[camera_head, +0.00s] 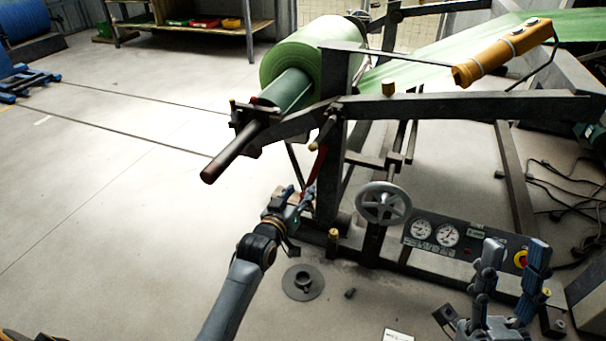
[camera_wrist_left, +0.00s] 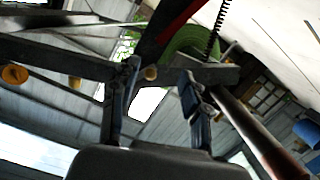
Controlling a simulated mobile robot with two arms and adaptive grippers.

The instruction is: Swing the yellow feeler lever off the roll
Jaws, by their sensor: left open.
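A green roll (camera_head: 305,50) sits on a spindle (camera_head: 240,148) in a dark frame. A yellow-orange cylinder (camera_head: 502,52) sits at the end of a thin dark bar that runs back to the roll; I cannot tell if this is the feeler lever. A red lever (camera_head: 318,162) hangs below the spindle bearing, with a small tan knob (camera_head: 315,147) near it. My left gripper (camera_head: 298,198) is just below the red lever. In the left wrist view its fingers (camera_wrist_left: 158,105) are apart and nothing is between them. My right gripper (camera_head: 513,268) is open and empty at lower right.
A grey handwheel (camera_head: 383,203) and a gauge panel (camera_head: 465,238) with a red stop button stand right of my left gripper. A round floor base (camera_head: 303,283) lies below it. A bench (camera_head: 190,28) with trays is behind.

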